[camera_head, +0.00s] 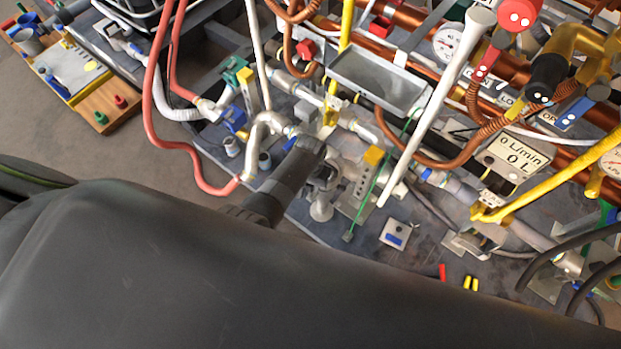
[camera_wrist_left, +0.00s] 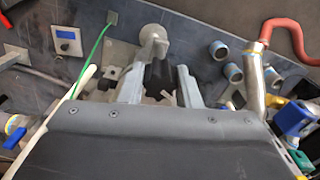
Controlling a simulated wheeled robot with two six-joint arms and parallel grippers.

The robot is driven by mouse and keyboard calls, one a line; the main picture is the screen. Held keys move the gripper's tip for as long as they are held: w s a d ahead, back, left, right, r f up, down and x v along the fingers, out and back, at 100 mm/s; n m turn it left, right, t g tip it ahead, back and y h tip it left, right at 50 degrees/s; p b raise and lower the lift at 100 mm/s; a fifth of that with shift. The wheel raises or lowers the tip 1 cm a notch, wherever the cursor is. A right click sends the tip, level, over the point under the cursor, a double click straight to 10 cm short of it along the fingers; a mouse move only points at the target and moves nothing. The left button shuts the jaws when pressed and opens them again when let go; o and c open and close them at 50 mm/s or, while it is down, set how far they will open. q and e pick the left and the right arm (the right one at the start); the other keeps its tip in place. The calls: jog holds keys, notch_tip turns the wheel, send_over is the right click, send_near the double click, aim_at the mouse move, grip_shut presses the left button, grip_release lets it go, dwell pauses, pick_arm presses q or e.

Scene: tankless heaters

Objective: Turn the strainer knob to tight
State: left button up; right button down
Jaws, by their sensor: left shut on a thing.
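My left gripper (camera_head: 322,172) reaches in from the left to the grey strainer fitting in the head view, where its dark wrist hides part of the contact. In the left wrist view the left gripper (camera_wrist_left: 160,76) has its two pale fingers on either side of a dark part, and it is shut on that part, which I take for the strainer knob (camera_wrist_left: 158,70). A grey strainer body with a round end (camera_wrist_left: 151,32) extends beyond the fingertips; this round end also shows in the head view (camera_head: 321,209). Any tight mark cannot be read. My right gripper is not in view.
A green rod (camera_head: 366,195) and a white pipe (camera_head: 428,120) run close to the right of the gripper. A red hose (camera_head: 150,110) curves on its left. Copper pipes, gauges and a flow display (camera_head: 520,155) crowd the right side. Bare panel lies around a small plate (camera_head: 396,234).

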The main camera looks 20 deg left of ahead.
pick_arm(q)
jog(key=m+p, duration=0.1)
jog(key=m, duration=0.2)
jog(key=shift+r, duration=0.15)
jog(key=m+p, duration=0.2)
jog(key=m, duration=0.2)
jog(key=m+p, duration=0.1)
jog(key=m, duration=0.3)
jog(key=shift+w+m, duration=0.1)
jog(key=shift+m, duration=0.2)
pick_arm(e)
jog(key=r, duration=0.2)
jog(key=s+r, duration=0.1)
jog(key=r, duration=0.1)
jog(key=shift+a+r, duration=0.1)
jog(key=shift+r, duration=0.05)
pick_arm(q)
jog(key=o, duration=1)
